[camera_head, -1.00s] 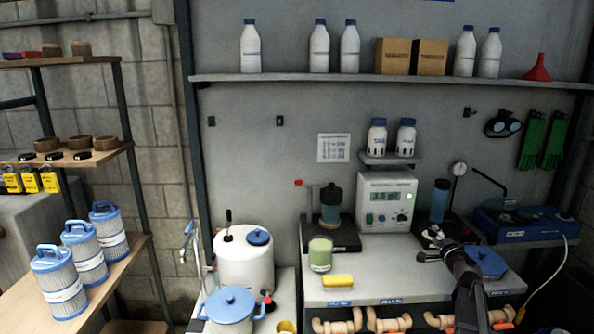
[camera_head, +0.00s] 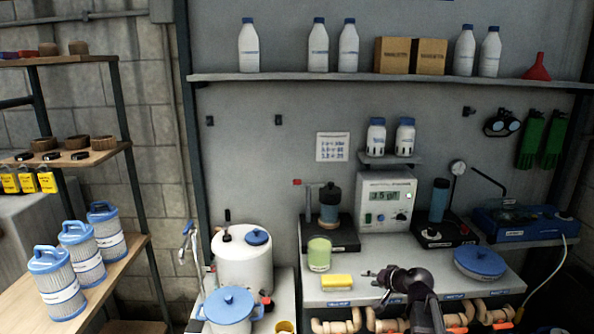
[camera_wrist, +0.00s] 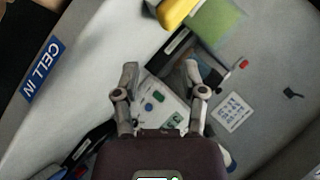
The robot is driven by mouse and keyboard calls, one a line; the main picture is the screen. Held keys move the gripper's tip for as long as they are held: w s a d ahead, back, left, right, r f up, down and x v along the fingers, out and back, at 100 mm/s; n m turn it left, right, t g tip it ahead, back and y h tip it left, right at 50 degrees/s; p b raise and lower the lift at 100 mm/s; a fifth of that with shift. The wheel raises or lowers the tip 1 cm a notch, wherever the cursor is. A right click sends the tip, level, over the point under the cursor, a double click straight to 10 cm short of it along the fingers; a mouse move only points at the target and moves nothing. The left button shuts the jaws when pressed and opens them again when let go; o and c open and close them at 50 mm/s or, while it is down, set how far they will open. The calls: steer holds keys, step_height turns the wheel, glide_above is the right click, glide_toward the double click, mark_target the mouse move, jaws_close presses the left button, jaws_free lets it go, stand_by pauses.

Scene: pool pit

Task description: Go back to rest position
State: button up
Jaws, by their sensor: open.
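My gripper (camera_head: 373,279) is above the front of the grey workbench (camera_head: 438,280) in the head view. It is apart from the yellow sponge (camera_head: 337,281) on its left and the blue-lidded round dish (camera_head: 480,262) on its right. In the wrist view the two fingers of my gripper (camera_wrist: 160,75) are spread with nothing between them. The control box (camera_wrist: 160,105) shows behind the fingers there, and the sponge (camera_wrist: 176,12) is at the top edge.
A green cup (camera_head: 319,254) stands behind the sponge. A pump device (camera_head: 330,225), a display box (camera_head: 386,200) and a blue-topped cylinder (camera_head: 439,200) stand at the back. Pipes (camera_head: 340,325) run below the front edge. A white tank (camera_head: 243,262) is at left.

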steer(key=s+a+f+n+g+h, duration=0.25)
steer(key=s+f+g, duration=0.2)
steer(key=s, duration=0.45)
steer(key=s+a+f+n+g+h, duration=0.25)
steer(key=s+f+g+h, duration=0.2)
steer(key=s, duration=0.55)
step_height(320, 180, down, 10)
steer(key=s+b, duration=0.2)
steer(key=b, duration=0.8)
step_height(320, 180, up, 14)
steer(key=p, duration=1.4)
steer(key=shift+s+a+r+g+y, duration=0.2)
steer(key=shift+r+g+y, duration=0.1)
steer(key=shift+y, duration=0.1)
